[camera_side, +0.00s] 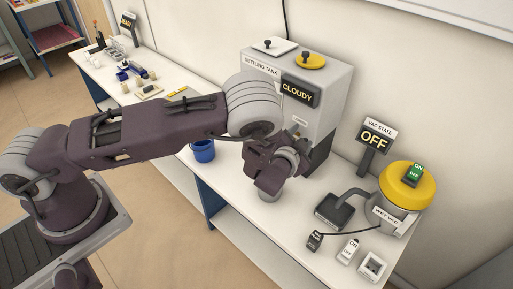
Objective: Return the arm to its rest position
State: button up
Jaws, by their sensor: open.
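My arm reaches from the left across the white bench (232,190). My gripper (294,148) is in front of the grey settling tank (327,100), above the bench. It is open, but its fingertips are small and partly hidden by my wrist, and I see nothing held in it. I cannot tell whether it touches the tank front.
The tank's display (298,91) reads CLOUDY. A blue cup (203,151) stands left of my wrist. At right are a yellow-topped vac (406,185), an OFF sign (374,138) and small switches (348,251). Small items crowd the bench's far left end.

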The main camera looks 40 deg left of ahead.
jog(key=s+r+n+g+h, duration=0.25)
jog(key=s+r, duration=0.45)
jog(key=r, duration=0.6)
jog(key=s+r+n+g+h, duration=0.2)
jog(key=s+r+g+h, duration=0.3)
jog(key=r, duration=0.7)
jog(key=s+a+r+y, duration=0.1)
jog(key=s+a, duration=0.2)
jog(key=s, duration=1.1)
jog(key=s+a+r+y, duration=0.1)
jog(key=s+a, duration=0.3)
jog(key=s, duration=1)
jog(key=shift+r+g+y, duration=0.35)
jog(key=shift+r, duration=0.2)
